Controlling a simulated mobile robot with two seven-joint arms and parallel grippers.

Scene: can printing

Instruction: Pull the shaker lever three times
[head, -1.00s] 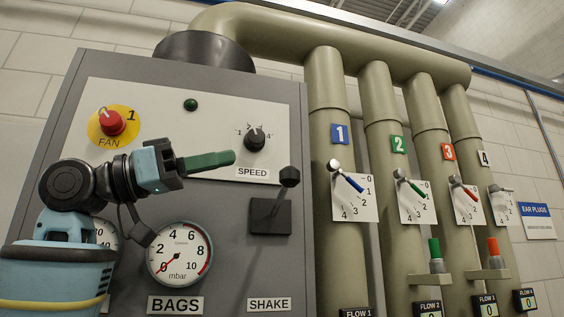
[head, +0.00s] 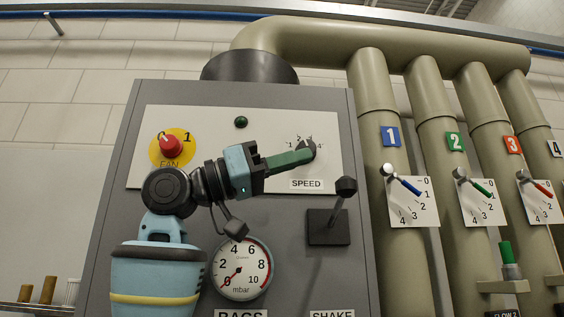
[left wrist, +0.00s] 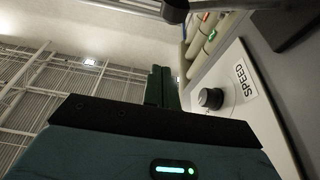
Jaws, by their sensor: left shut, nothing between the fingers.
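The shaker lever is a dark stick with a black knob (head: 346,187). It rises from a black square base (head: 328,227) on the grey cabinet, above the SHAKE label (head: 332,314). My left gripper (head: 312,152) is shut and empty, with its green fingers pointing right. In the head view its tips overlap the SPEED knob, up and to the left of the lever knob; I cannot tell the depth between them. In the left wrist view the shut green fingers (left wrist: 161,85) stand left of the SPEED knob (left wrist: 211,98), apart from it. My right gripper is not in view.
The grey cabinet carries a red FAN switch (head: 171,145), a green lamp (head: 241,122) and a mbar gauge (head: 242,269). To the right, beige pipes (head: 379,130) have numbered valve dials. Tubes (head: 47,290) stand at the lower left.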

